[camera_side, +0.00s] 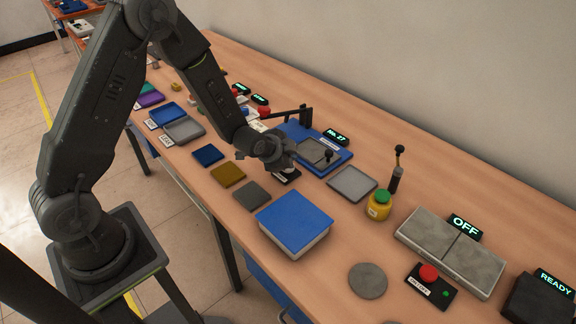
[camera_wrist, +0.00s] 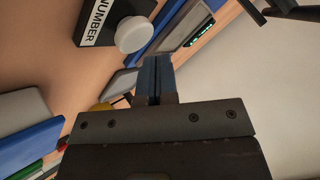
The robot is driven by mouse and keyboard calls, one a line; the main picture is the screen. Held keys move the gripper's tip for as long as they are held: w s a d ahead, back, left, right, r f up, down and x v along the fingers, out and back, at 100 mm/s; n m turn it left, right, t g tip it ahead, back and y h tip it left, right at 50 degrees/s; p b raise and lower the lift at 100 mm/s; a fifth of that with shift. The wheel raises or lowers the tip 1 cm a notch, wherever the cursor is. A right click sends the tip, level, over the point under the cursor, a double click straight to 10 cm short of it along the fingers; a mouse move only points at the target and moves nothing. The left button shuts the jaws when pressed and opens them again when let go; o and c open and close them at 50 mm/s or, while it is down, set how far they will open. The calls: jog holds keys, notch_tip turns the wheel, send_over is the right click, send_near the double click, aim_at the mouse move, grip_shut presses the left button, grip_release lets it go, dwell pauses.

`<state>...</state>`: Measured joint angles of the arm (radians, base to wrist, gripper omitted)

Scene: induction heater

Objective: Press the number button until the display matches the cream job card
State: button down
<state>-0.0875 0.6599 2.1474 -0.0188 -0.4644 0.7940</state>
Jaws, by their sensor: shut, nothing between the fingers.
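The number button is a round white cap (camera_wrist: 133,35) on a black box labelled NUMBER in the wrist view. In the side view its box (camera_side: 288,176) is partly hidden under my gripper. The display (camera_side: 337,137) reads No. 27 in the side view; in the wrist view the green digits (camera_wrist: 199,32) are too small to read. A cream card (camera_side: 258,126) shows beside my arm in the side view, its writing unreadable. My gripper (camera_wrist: 156,62) is shut and empty. Its tips appear apart from the white cap, below and right of it in the wrist view.
A blue stamping base (camera_side: 297,131) with a grey plate stands behind the button. A grey tray (camera_side: 352,184), yellow jar (camera_side: 379,205) and blue-topped block (camera_side: 294,222) lie to the right. Further right are a grey two-part plate (camera_side: 452,247) with an OFF display and a red button (camera_side: 429,272).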

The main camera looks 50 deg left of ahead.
jog(key=shift+r, duration=2.5)
jog(key=shift+r, duration=0.3)
jog(key=s+d+r+n+g, duration=0.2)
jog(key=s+d+r+n, duration=0.15)
jog(key=s+r, duration=0.9)
jog(key=s+r+n+g+h, duration=0.1)
jog(key=s+r+n, duration=0.3)
jog(key=s, duration=1)
notch_tip(320, 180, up, 3)
jog(key=shift+s+d+f+g, duration=0.1)
jog(key=shift+s+d+g, duration=0.2)
jog(key=shift+s+d, duration=0.1)
